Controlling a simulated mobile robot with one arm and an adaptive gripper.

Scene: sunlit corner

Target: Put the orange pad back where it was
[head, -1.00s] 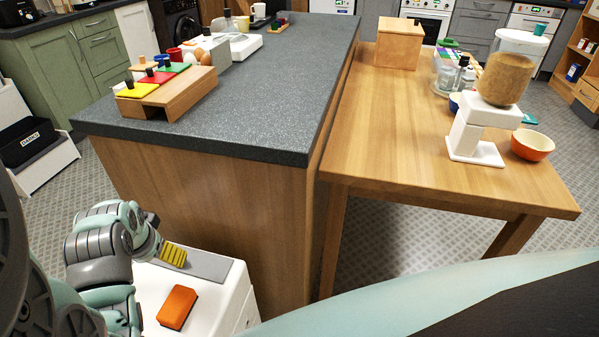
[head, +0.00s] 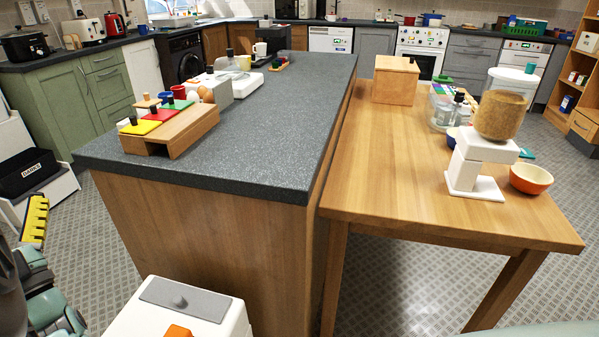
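The orange pad (head: 178,331) lies on the white top of a low cabinet (head: 128,318) at the bottom of the head view. Only its far end shows; the rest is cut off by the frame edge. My gripper (head: 35,218) is at the far left, raised and to the left of the cabinet, well apart from the pad. Its yellow ribbed finger pad shows from the side. The gap between the fingers is not visible, and no held object shows.
A grey panel with a knob (head: 184,301) lies on the cabinet beyond the pad. The grey island counter (head: 255,140) holds a wooden stand with coloured tiles (head: 180,134). A wooden table (head: 400,180) carries a white stand and an orange bowl (head: 530,178). Patterned floor is clear between table legs.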

